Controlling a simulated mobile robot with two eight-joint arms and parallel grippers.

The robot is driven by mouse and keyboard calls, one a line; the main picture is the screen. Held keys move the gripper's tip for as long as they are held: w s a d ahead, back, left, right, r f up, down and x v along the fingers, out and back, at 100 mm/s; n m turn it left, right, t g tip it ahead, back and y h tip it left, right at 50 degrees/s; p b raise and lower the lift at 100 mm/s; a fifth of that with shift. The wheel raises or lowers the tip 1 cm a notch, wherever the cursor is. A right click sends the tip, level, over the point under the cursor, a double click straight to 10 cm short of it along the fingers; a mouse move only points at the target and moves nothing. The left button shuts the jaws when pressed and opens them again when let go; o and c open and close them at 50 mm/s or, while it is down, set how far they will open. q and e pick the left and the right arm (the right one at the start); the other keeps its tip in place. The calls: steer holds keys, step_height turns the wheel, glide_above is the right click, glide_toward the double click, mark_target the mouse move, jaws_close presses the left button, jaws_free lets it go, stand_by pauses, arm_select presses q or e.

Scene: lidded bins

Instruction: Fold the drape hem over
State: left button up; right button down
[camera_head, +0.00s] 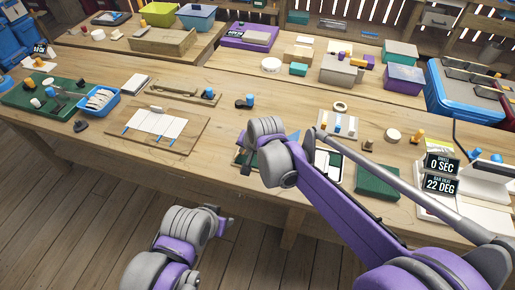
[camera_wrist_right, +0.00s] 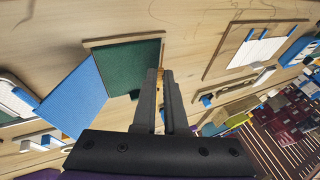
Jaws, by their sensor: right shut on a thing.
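A blue ribbed sheet (camera_wrist_right: 75,100), which looks like the drape, lies at a slant over the left side of a dark green board (camera_wrist_right: 128,65) with a wooden edge in the right wrist view. In the head view, only small parts of the blue sheet (camera_head: 293,137) and board (camera_head: 238,158) show around my right arm. My right gripper (camera_wrist_right: 162,75) is closed at the board's right edge, apart from the visible blue sheet. What it grips is hidden between the fingers. My left gripper (camera_head: 226,224) is low in front of the table; its fingers are unclear.
A wooden board with white strips (camera_head: 158,124) lies left of my right gripper. A dark green box (camera_head: 377,182) and a white-lined tray (camera_head: 330,166) stand to the right. A blue basket (camera_head: 98,102) is further left. Bare tabletop (camera_head: 215,130) lies between the boards.

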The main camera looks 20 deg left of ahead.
steer(key=shift+a, duration=0.15)
steer(key=shift+a+r+h+p, duration=0.25)
steer(key=shift+a+h+p, duration=0.1)
steer(key=shift+a+h, duration=0.3)
steer(key=shift+a+r+h+p, duration=0.2)
steer(key=shift+a+h+p, duration=0.15)
steer(key=shift+a+h, duration=0.3)
steer(key=shift+w+a+r+n+h+p, duration=0.15)
steer(key=shift+a+n+h+p, duration=0.3)
steer(key=shift+a+h, duration=0.7)
